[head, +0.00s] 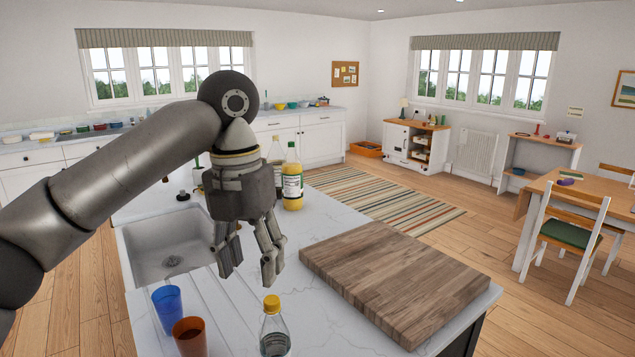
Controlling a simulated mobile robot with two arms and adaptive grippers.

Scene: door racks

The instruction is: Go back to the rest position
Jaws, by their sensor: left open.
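My left gripper (250,268) hangs over the island counter with its fingers pointing down and apart. It is open, with nothing between the fingers. My left arm comes in from the left side of the view and bends down at the wrist. My right gripper is out of view. A small clear bottle with a yellow cap (273,330) stands on the counter below and in front of the left gripper. A yellow bottle with a label (292,185) stands behind it, partly beside the gripper body.
The white island counter (310,310) holds a sink (170,240) at left, a blue cup (168,305), an orange-brown cup (190,337) and a large wooden board (390,280) at right. A striped rug (385,200), a table (585,192) and a chair (575,230) stand beyond.

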